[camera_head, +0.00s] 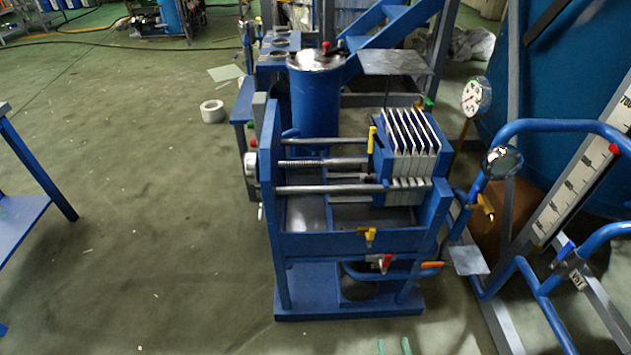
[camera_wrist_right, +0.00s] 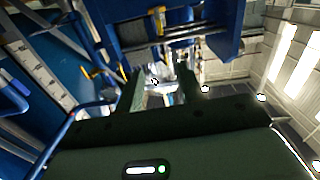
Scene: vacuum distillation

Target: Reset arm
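My right gripper (camera_head: 393,346) shows only as two green fingertips at the bottom edge of the head view, in front of the blue press frame (camera_head: 350,245). The fingertips are apart. In the right wrist view the two dark fingers of this gripper (camera_wrist_right: 160,85) also stand apart with nothing seen between them. They touch nothing that I can make out. My left gripper is not in view.
The press carries white plates (camera_head: 412,140) and metal rods. Right of it stand blue pipes (camera_head: 560,127), a round gauge (camera_head: 476,96) and a level scale (camera_head: 585,180). A blue table (camera_head: 20,215) is at the left.

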